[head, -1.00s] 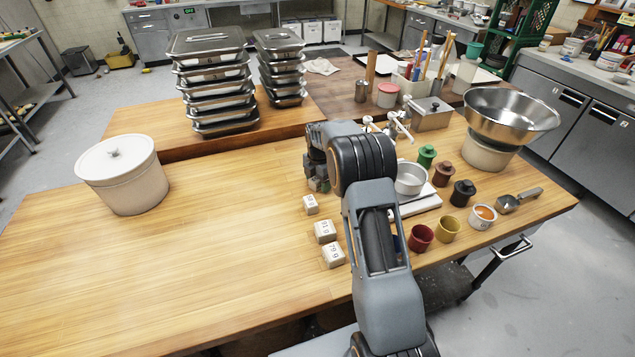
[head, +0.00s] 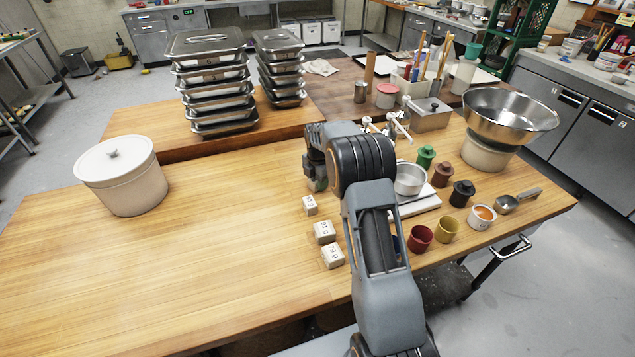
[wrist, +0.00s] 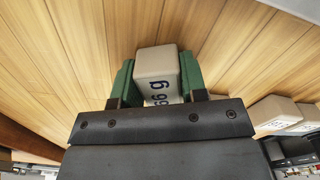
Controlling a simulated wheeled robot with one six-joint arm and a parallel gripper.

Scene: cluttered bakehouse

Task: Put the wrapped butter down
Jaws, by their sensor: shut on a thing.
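My gripper (wrist: 156,80) is shut on a wrapped butter block (wrist: 157,62), a pale beige block with dark lettering that seems to read "66 g". Green finger pads press on its left and right sides in the wrist view. Wooden table top shows beyond the block; I cannot tell whether the block touches it.
A white scale with a metal pan (head: 410,179) stands right of my arm, near coloured pots such as a red one (head: 420,239). A lidded white crock (head: 121,175) stands at the left. Stacked metal trays (head: 210,85) are behind. The wooden table (head: 220,240) between is clear.

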